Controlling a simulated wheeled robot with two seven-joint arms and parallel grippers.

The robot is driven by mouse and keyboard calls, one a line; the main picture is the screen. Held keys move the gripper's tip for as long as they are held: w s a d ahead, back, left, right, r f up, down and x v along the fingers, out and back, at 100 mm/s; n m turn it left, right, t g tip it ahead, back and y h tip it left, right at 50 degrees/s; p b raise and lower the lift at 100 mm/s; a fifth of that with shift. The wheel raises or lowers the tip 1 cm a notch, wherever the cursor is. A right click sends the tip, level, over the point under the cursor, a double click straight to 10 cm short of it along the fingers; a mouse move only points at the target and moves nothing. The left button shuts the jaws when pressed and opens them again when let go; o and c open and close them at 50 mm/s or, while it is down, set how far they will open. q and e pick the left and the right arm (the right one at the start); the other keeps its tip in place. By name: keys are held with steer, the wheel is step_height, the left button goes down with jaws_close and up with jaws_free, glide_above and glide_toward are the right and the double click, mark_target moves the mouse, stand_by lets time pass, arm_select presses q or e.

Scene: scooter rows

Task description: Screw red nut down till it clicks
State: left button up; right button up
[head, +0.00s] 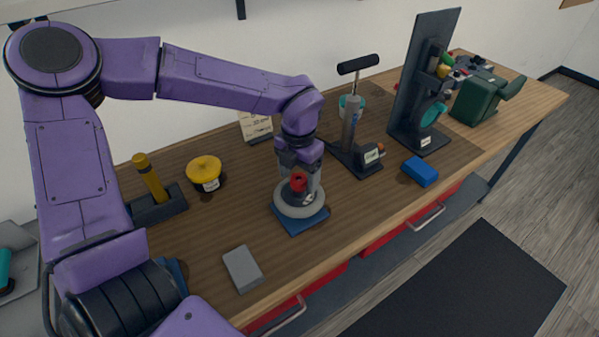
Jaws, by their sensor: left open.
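My left gripper (303,188) points down over a grey wheel-like ring (287,209) that lies flat on a blue base (305,224). A red nut (298,180) shows at the gripper's fingers, above the middle of the ring. The jaws are open around or beside the nut; I cannot tell which. The nut's lower side and what it sits on are partly hidden by the fingers. My right gripper is not in view.
A yellow-topped round pot (205,172) and a yellow-handled tool in a dark holder (159,209) stand at left. A grey block (243,268) lies in front. A floor-pump-like device (352,147), blue block (421,171), dark upright stand (406,112) and green container (477,98) are right.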

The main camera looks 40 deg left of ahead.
mark_target(299, 180)
arm_select(q)
steer(key=shift+s+a+f, duration=0.1)
steer(key=shift+f, duration=0.1)
steer(key=c, duration=1.1)
steer(key=shift+r+m+p, duration=0.2)
steer(key=shift+m+p, duration=0.7)
steer(key=shift+p, duration=0.2)
steer(key=shift+c, duration=0.2)
steer(key=o, duration=1.1)
steer(key=shift+f, duration=0.15)
step_height(299, 180, up, 10)
steer(key=shift+r+b, duration=0.25)
steer(key=shift+b, duration=0.65)
